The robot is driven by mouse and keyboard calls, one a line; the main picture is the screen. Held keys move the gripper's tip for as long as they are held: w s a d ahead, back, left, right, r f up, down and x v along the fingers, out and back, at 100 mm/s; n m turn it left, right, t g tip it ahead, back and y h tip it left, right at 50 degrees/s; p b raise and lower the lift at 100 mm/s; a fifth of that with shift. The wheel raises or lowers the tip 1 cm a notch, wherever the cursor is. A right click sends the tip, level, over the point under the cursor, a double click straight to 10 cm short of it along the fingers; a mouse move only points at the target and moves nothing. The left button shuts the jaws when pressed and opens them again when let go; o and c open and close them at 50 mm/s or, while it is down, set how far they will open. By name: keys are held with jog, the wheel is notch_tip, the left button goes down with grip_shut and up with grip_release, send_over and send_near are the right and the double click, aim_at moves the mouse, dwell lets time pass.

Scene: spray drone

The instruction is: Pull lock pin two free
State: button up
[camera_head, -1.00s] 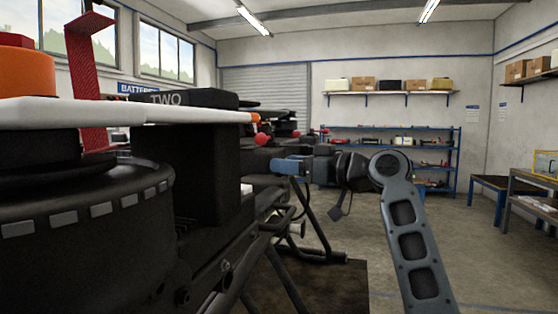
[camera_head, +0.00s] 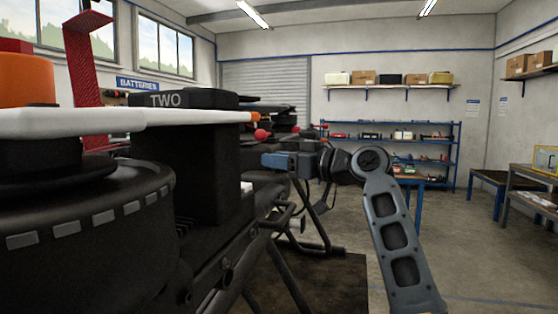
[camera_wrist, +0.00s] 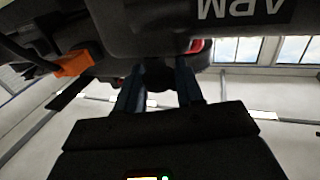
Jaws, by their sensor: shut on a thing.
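The black block marked TWO (camera_head: 168,99) stands at upper left in the head view, above the white drone arm (camera_head: 120,121). My gripper (camera_head: 266,160) is at the drone's right side, below a red ball (camera_head: 262,134). In the wrist view my gripper (camera_wrist: 158,82) has its two fingers on either side of a dark round piece (camera_wrist: 157,75), which sits under the dark drone body. That piece appears to be lock pin two; its outline is too dark to be certain. Its inner end is hidden. A red part (camera_wrist: 196,45) shows just behind the right finger.
The dark body with upside-down ARM lettering (camera_wrist: 243,8) lies close above my fingers. An orange clip (camera_wrist: 74,64) is on a cable at left. Dark landing-gear tubes (camera_head: 285,275) run below. Open floor (camera_head: 450,270) lies to the right, with tables farther off.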

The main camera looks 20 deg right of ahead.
grip_shut()
jog(key=shift+r, duration=1.55)
jog(key=o, duration=0.8)
grip_release()
jog(key=shift+f, duration=0.1)
jog(key=shift+s+d, duration=0.3)
jog(key=shift+s, duration=0.05)
jog(key=shift+b+v, duration=0.85)
jog(key=shift+v, duration=2.65)
